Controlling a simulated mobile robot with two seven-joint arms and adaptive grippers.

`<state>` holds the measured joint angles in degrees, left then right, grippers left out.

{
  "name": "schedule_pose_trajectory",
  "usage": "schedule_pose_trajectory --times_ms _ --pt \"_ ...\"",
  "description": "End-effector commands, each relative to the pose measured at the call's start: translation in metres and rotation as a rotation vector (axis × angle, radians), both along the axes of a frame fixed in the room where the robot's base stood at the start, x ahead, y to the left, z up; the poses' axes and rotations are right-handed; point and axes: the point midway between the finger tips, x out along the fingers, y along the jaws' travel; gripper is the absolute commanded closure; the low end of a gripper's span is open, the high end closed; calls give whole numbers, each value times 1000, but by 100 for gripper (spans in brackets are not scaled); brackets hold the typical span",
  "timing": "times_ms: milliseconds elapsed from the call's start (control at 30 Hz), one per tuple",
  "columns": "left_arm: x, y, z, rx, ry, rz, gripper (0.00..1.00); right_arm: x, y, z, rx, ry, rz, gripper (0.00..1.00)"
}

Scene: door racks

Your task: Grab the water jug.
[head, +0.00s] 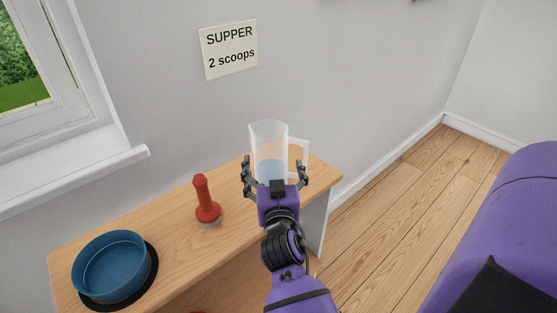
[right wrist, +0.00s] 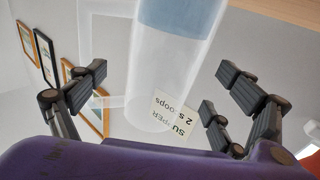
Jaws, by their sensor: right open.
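The water jug (head: 268,140) is clear, with a handle on its right side and bluish water low inside. It stands upright at the right end of the wooden table in the head view. My right gripper (head: 275,172) is open, with its fingers on either side of the jug's lower part. In the right wrist view the jug (right wrist: 165,70) appears upside down between the spread fingers of the gripper (right wrist: 165,90). The fingers look apart from the jug's wall. The jug's base is hidden behind my gripper in the head view. My left gripper is not in view.
The wooden table (head: 172,256) also bears a blue bowl (head: 112,266) on a dark round mat at the left and a red upright object (head: 204,200) in the middle. A sign (head: 229,48) reading "SUPPER 2 scoops" hangs on the wall behind. Open wooden floor (head: 400,210) lies to the right.

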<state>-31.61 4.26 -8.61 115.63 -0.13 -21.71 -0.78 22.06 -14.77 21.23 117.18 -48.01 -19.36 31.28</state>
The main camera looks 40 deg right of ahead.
Motion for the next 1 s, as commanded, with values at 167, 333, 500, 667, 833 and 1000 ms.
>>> schedule_pose_trajectory --times_ms 167,333,500,667,833,1000 --pt "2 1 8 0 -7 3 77 26 -10 5 -3 -3 1 8" --pt "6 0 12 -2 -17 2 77 42 -20 2 -2 -1 1 8" --pt "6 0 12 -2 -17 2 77 43 -22 1 -1 1 0 8" --pt "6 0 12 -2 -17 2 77 43 -22 1 -1 1 0 16" --pt "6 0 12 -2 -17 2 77 43 -22 1 -1 1 1 39" --pt "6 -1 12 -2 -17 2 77 43 -21 1 -2 1 1 61"
